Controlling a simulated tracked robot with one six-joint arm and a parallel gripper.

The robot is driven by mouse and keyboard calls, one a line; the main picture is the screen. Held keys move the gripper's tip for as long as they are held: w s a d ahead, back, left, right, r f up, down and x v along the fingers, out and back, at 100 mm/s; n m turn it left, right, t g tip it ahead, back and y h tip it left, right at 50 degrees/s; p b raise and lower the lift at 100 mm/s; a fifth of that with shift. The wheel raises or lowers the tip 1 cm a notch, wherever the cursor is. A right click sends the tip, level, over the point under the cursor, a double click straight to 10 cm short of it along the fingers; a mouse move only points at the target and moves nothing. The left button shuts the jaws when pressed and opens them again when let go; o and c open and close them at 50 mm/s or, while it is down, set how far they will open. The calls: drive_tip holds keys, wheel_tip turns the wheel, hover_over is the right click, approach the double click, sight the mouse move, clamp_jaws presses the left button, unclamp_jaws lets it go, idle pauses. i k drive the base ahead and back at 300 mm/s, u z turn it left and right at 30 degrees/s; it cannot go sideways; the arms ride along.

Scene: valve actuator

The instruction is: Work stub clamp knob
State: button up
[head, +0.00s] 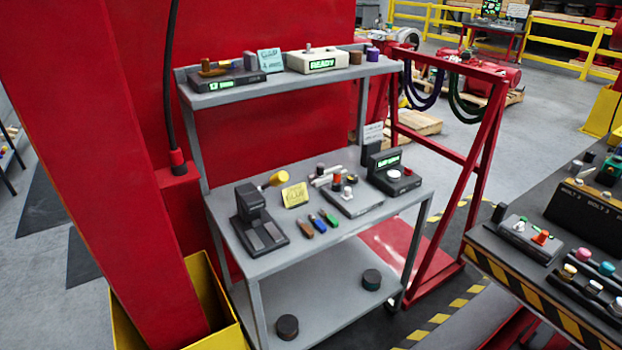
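No part labelled as the stub clamp knob can be made out, and the small labels are too blurred to read. A dark clamp-like fixture (259,222) stands at the left of the cart's middle shelf. A yellow knob (278,179) on a short stem sticks out behind it, to its right. A dark unit with a green display (390,173) stands at the shelf's right end. My gripper is not in view.
The grey cart (262,266) stands beside a red pillar (110,170). Its top shelf holds a white box reading READY (317,61). Colored handles (317,223) lie at the middle shelf's front. A red frame (478,180) and a striped-edge bench (540,310) stand to the right.

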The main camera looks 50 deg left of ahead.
sight(351, 179)
drive_tip(key=u, duration=1.9)
